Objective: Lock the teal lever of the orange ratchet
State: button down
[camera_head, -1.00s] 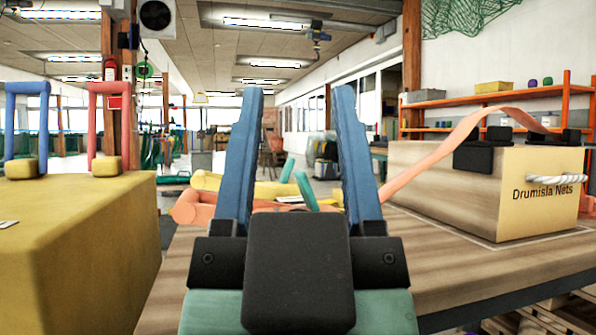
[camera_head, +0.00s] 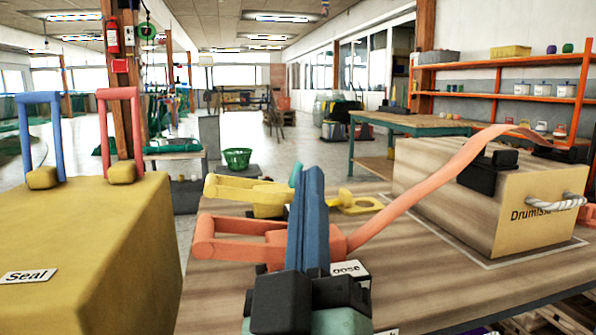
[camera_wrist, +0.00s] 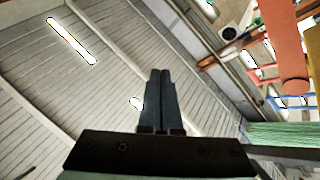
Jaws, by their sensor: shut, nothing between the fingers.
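The orange ratchet (camera_head: 232,248) lies on the wooden table, with a looped handle at its left. Its orange strap (camera_head: 440,182) runs up to the right over a wooden crate. A small teal tip (camera_head: 295,174), perhaps the teal lever, shows behind my gripper; the rest is hidden. My gripper (camera_head: 313,170) is shut and empty, its blue fingers together and pointing up in the head view, in front of the ratchet's body. I cannot tell whether it touches the ratchet. In the wrist view the closed fingers (camera_wrist: 160,72) stand against the ceiling.
The wooden crate (camera_head: 450,190) stands at the right. A yellow block (camera_head: 90,235) with a "Seal" label and blue and red handles fills the left. Yellow parts (camera_head: 245,190) lie behind the ratchet. A partly covered label (camera_head: 350,268) reads "oose". Bare table lies right of my gripper.

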jog(key=f+n+g+p, duration=0.1)
jog(key=f+n+p, duration=0.1)
jog(key=n+p, duration=0.3)
jog(key=f+n+g+p, duration=0.2)
jog(key=n+p, duration=0.3)
jog(key=p, duration=0.5)
jog(key=a+f+n+g+y+p, duration=0.1)
jog(key=f+n+g+p, duration=0.1)
jog(key=n+p, duration=0.3)
jog(key=shift+a+p, duration=0.1)
jog(key=shift+p, duration=1.4)
jog(key=shift+s+f+n+g+p, duration=0.5)
jog(key=shift+s+f+n+p, duration=0.15)
jog(key=shift+f+n+p, duration=0.35)
jog(key=shift+r, duration=0.2)
jog(key=w, duration=0.6)
jog(key=w+r, duration=0.1)
jog(key=w, duration=0.3)
jog(key=shift+a+b, duration=0.2)
jog(key=shift+b, duration=0.1)
jog(key=shift+w, duration=0.15)
